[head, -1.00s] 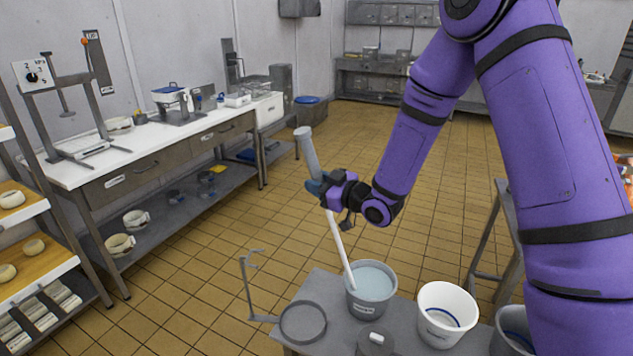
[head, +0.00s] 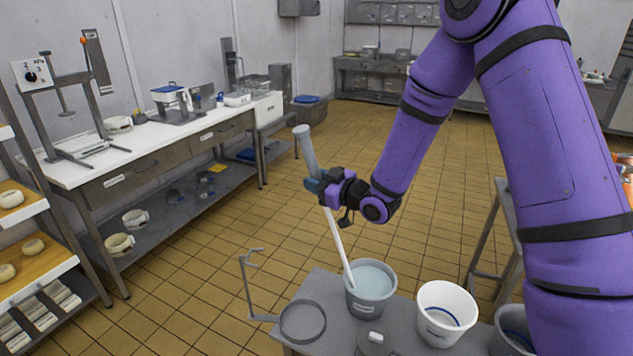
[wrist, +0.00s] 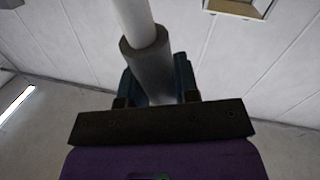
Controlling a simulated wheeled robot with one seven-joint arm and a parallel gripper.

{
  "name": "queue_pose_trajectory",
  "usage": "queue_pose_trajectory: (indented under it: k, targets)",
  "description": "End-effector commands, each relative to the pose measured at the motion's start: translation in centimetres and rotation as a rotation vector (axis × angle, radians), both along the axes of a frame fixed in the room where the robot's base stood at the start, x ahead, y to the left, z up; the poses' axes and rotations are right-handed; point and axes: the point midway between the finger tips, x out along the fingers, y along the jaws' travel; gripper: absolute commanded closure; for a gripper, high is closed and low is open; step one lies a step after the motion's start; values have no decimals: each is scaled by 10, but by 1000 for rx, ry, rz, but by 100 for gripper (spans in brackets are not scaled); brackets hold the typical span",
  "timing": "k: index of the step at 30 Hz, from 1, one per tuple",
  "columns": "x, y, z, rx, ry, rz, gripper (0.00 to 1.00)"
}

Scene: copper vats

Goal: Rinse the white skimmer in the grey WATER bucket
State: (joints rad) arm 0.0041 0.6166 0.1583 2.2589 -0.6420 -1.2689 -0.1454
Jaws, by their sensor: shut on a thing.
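My gripper (head: 322,184) is shut on the grey grip of the white skimmer (head: 338,240) and holds it above the small bench. The skimmer leans, its grey handle end up and to the left, its white shaft running down into the grey bucket (head: 370,304). The bucket holds pale blue water, and its label is too small to read. The shaft's lower end is hidden in the water, so the skimmer's head does not show. In the wrist view the grey grip (wrist: 150,72) sits between the jaws (wrist: 155,88), with the white shaft beyond it.
A white bucket (head: 445,313) stands right of the grey one, and another grey bucket (head: 515,332) right of that. A ring stand with a hook (head: 303,322) is at the left, a grey lidded thing (head: 375,340) in front. Open tiled floor lies behind.

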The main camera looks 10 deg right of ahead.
Motion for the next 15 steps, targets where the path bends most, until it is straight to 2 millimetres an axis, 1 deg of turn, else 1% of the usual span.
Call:
queue_pose_trajectory:
  k: [5,15]
  targets:
    - [3,0,0,-1,-2,0,99]
    - [-8,-1,0,-1,-1,0,99]
